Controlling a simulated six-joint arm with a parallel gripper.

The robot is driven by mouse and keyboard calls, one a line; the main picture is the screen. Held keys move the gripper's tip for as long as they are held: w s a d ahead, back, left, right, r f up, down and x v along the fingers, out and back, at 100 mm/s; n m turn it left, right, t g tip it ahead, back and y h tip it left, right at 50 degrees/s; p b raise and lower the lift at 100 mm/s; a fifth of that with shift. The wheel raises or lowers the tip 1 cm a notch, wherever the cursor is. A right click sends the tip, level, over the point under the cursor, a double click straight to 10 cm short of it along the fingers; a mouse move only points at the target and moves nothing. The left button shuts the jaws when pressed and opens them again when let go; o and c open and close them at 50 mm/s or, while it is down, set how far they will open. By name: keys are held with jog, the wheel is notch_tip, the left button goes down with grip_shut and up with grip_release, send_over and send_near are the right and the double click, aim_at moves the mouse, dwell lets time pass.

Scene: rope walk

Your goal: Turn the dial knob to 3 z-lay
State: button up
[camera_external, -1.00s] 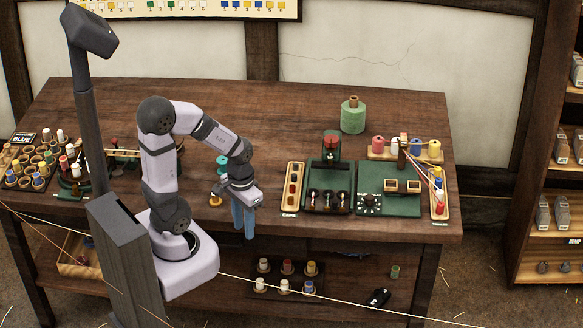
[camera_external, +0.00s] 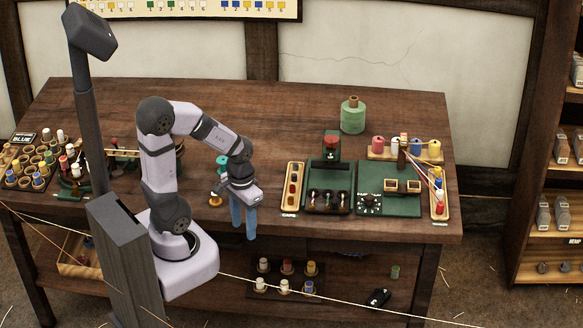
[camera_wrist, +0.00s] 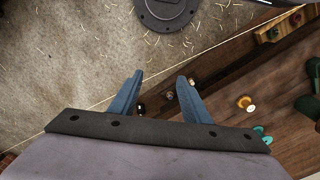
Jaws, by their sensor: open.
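The dial knob (camera_external: 369,203) is a small dark knob with white marks around it, on the front left of the green panel (camera_external: 403,206) at the table's right. Its pointer direction and labels are too small to read. My gripper (camera_external: 243,236) is well left of the dial, near the table's front edge, with its blue fingers pointing down. In the wrist view my gripper (camera_wrist: 160,76) has its two fingers apart with nothing between them. The dial is not in the wrist view.
A green thread spool (camera_external: 353,116) stands behind. The table's middle back is clear.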

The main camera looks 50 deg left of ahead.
notch_tip(320, 180, up, 5)
jog(key=w+d+f+t+h+b, duration=0.1)
jog(key=w+d+t+b, duration=0.15)
jog(key=w, duration=0.45)
jog(key=w+d+f+t+b, duration=0.1)
jog(key=w+f+t+b, duration=0.15)
jog(key=w, duration=0.45)
jog(key=w+d+f+t+h+b, duration=0.1)
jog(key=w+d+t+b, duration=0.1)
jog(key=w+b, duration=0.35)
jog(key=w+r+t+y+b, duration=0.25)
jog(key=w+t+b, duration=0.35)
jog(key=w, duration=1)
jog(key=p, duration=0.2)
send_near(368, 198)
jog(key=shift+w+a+h, duration=0.15)
jog(key=shift+w+h, duration=0.1)
jog(key=shift+w, duration=0.4)
jog(key=shift+f+t, duration=0.3)
jog(key=shift+f, duration=0.15)
jog(key=shift+w, duration=0.15)
jog(key=shift+p+x, duration=0.3)
jog(key=shift+x, duration=3.2)
jog(key=shift+f, duration=0.1)
